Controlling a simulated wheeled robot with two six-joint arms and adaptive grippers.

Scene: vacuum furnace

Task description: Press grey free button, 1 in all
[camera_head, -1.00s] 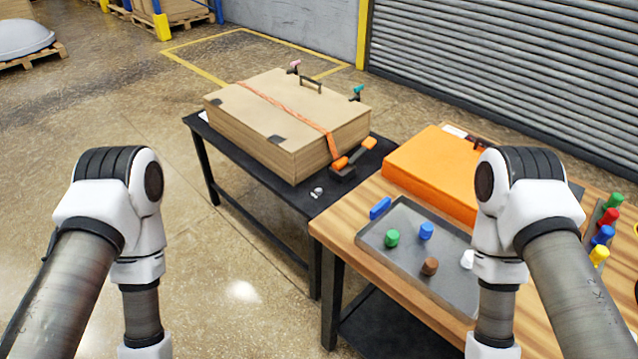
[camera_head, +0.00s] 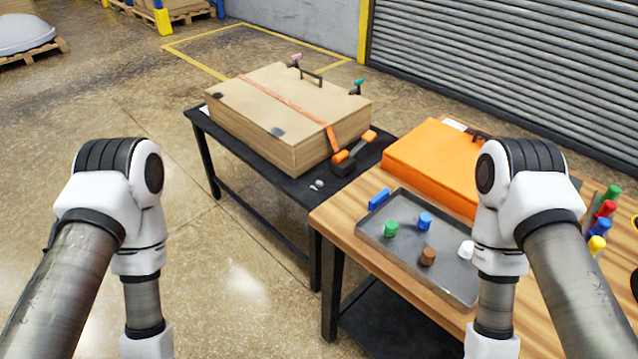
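I cannot make out a grey button for certain. A small grey-white piece (camera_head: 317,185) lies on the black table near the box's front corner; it is too small to identify. A grey tray (camera_head: 372,238) on the wooden table holds small round pieces: green (camera_head: 390,229), blue (camera_head: 425,221), brown (camera_head: 428,257) and white (camera_head: 466,250). My two arms stand at the left and right of the head view. Both grippers are below the picture's lower edge, apart from these things as far as shown.
A cardboard-coloured box (camera_head: 262,100) with an orange strap sits on the black table (camera_head: 297,194). An orange case (camera_head: 435,160) lies on the wooden table (camera_head: 335,215). Coloured bottles (camera_head: 597,246) stand at the right. The floor at left is open. A roller shutter (camera_head: 510,70) is behind.

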